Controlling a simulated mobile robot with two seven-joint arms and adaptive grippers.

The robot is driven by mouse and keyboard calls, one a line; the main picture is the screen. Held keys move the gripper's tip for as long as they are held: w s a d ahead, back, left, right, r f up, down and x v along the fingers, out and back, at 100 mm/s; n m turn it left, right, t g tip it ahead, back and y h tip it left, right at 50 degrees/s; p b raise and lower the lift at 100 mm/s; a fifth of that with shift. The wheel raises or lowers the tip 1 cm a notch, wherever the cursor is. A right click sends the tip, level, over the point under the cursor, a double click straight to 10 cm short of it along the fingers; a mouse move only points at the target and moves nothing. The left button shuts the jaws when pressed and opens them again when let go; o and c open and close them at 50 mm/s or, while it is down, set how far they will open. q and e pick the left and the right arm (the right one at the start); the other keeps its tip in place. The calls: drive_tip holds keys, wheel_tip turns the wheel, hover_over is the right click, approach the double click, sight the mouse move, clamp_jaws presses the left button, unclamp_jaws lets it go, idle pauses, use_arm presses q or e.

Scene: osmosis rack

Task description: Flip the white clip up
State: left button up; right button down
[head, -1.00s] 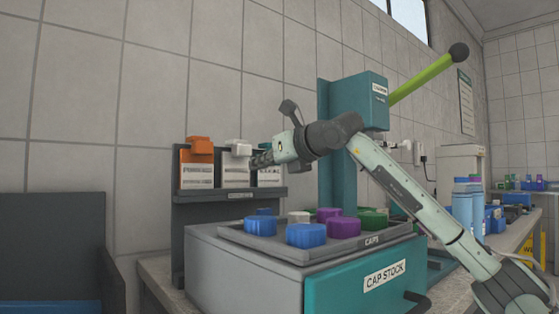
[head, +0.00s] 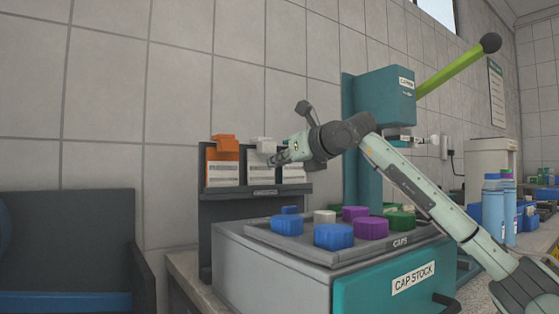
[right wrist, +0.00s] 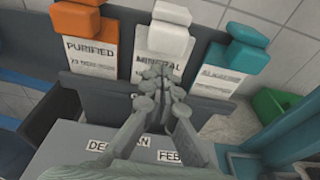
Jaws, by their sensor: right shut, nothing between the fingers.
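The white clip (head: 263,146) sits at the top of the middle card on the dark rack, between an orange clip (head: 224,145) and a teal clip (right wrist: 247,46). In the right wrist view the white clip (right wrist: 168,36) is above a card marked "MINERAL" (right wrist: 159,63). My right gripper (head: 272,159) is shut and empty. In the right wrist view its fingertips (right wrist: 160,74) overlap the lower part of this card, below the clip. I cannot tell whether they touch it. In the head view my gripper hides the teal clip. My left gripper is not in view.
A grey tray (head: 300,259) of coloured caps stands in front of the rack on the cap stock box (head: 268,277). A teal press (head: 362,150) with a green lever (head: 455,68) stands to the right. A tiled wall is close behind.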

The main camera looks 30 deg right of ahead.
sight(262, 164)
drive_tip(key=shift+r+p+x, duration=0.2)
drive_tip(key=shift+p+x, duration=0.25)
drive_tip(key=shift+x, duration=0.5)
drive_tip(key=shift+r+p+x, duration=0.15)
drive_tip(key=shift+p+x, duration=0.3)
drive_tip(key=shift+x, duration=0.5)
drive_tip(key=shift+s, duration=0.25)
drive_tip(key=shift+r, duration=0.2)
drive_tip(key=shift+r+p, duration=2.7)
drive_tip(key=shift+r, duration=1)
drive_tip(key=shift+w+a+r+p, duration=0.1)
drive_tip(key=shift+w+p, duration=0.45)
drive_tip(key=shift+w, duration=0.2)
drive_tip(key=shift+w+a+r+p, duration=0.1)
drive_tip(key=shift+w+p, duration=0.4)
drive_tip(key=shift+w, duration=0.2)
drive_tip(key=shift+f, duration=0.1)
drive_tip(key=shift+s+d+b, duration=0.1)
drive_tip(key=shift+s+b, duration=0.2)
drive_tip(key=r+b+v, duration=0.1)
drive_tip(key=v, duration=0.7)
drive_tip(key=shift+w+r+b, duration=0.2)
drive_tip(key=shift+r+b, duration=0.1)
drive_tip(key=shift+b, duration=0.1)
